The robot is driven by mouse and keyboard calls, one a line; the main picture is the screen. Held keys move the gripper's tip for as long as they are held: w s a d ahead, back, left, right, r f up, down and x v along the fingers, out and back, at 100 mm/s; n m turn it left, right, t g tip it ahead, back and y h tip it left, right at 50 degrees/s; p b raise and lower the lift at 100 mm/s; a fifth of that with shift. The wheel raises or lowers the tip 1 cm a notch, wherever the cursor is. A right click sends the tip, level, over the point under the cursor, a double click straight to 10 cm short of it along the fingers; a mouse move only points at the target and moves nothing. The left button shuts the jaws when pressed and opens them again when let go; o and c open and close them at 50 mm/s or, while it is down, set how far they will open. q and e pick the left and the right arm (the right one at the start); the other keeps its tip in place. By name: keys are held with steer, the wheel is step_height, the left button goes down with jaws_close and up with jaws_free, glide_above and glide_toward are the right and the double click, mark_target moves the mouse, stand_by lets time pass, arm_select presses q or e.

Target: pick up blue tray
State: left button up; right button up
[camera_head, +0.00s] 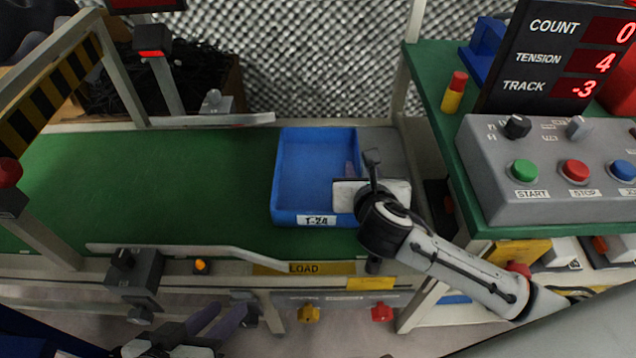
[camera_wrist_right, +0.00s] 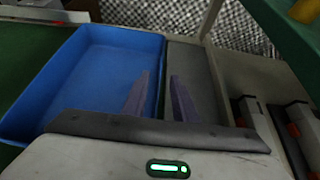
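The blue tray (camera_head: 305,133), open-topped and labelled T-24 on its front wall, sits at the right end of the green belt. It looks empty. My right gripper (camera_head: 352,169) is over the tray's right wall and hides part of it. In the right wrist view the tray (camera_wrist_right: 40,85) lies to the left, and the two purple fingers (camera_wrist_right: 159,77) are apart, one on each side of the right wall. Whether they touch it I cannot tell. My left gripper (camera_head: 228,311) is open and empty at the bottom, below the belt's front edge.
The green belt (camera_head: 150,180) is clear left of the tray. Metal guide rails run along its front (camera_head: 190,250) and back. A grey control box (camera_head: 545,170) and a display (camera_head: 560,55) stand on the green table at right. A striped frame (camera_head: 50,85) stands at left.

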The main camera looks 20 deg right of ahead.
steer(key=shift+w+f, duration=0.1)
steer(key=shift+w, duration=0.1)
jaws_close()
stand_by(1.2)
